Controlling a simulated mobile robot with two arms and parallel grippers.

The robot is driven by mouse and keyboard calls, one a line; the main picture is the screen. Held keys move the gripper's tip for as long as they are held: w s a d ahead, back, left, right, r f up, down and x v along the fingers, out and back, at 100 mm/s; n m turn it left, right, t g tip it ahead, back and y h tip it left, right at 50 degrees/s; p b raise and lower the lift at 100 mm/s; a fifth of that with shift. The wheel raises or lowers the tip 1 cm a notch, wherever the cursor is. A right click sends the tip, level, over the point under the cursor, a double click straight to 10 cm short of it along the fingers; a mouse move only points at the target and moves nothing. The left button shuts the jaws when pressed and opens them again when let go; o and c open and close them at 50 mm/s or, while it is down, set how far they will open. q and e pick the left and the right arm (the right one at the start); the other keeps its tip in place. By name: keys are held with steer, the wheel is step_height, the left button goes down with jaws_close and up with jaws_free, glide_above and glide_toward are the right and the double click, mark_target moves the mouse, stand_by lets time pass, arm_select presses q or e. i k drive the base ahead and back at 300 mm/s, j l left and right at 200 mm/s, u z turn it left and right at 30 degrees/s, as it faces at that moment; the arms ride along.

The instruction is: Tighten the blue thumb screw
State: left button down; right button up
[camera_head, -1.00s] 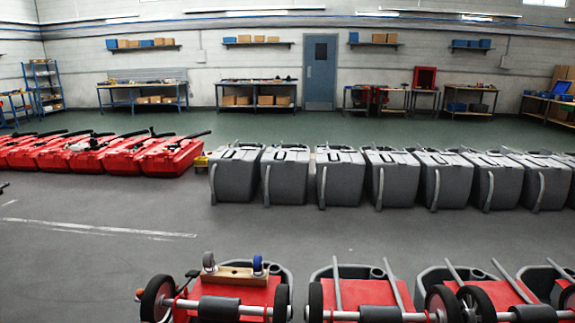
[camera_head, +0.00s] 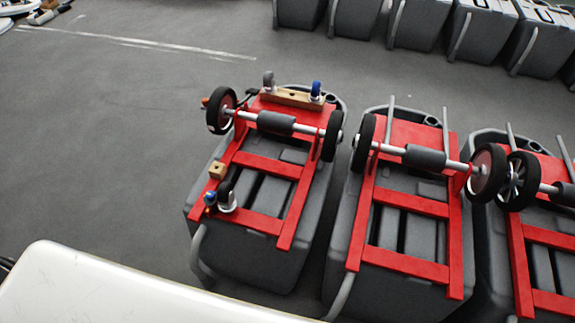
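A small blue part (camera_head: 210,198) sits at the near left corner of the red frame (camera_head: 265,222) on the left upturned grey tank (camera_head: 255,255). It is beside a dark caster (camera_head: 227,198) and a small wooden block (camera_head: 217,170). It may be the blue thumb screw, but it is too small to tell. A second blue part (camera_head: 316,90) stands upright at the right end of a wooden bar (camera_head: 291,98) at the far end, and looks like a caster wheel. A grey caster (camera_head: 268,80) stands at the bar's left end. Neither gripper is in view.
More upturned tanks with red frames (camera_head: 405,262) and black wheels stand close on the right. Grey tanks (camera_head: 415,22) line the back. A white rounded surface (camera_head: 110,290) covers the bottom left. The floor (camera_head: 110,150) on the left is clear.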

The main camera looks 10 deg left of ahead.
mark_target(210, 199)
steer(key=u, duration=1.2)
steer(key=i+j, duration=0.4)
steer(key=j, duration=0.2)
steer(key=i+j+z, duration=0.15)
steer(key=j+z, duration=0.2)
steer(key=i+j+z, duration=0.15)
steer(key=j+z, duration=0.2)
steer(key=i+j+z, duration=0.1)
steer(key=j+z, duration=0.2)
steer(key=j, duration=0.15)
steer(key=z, duration=0.35)
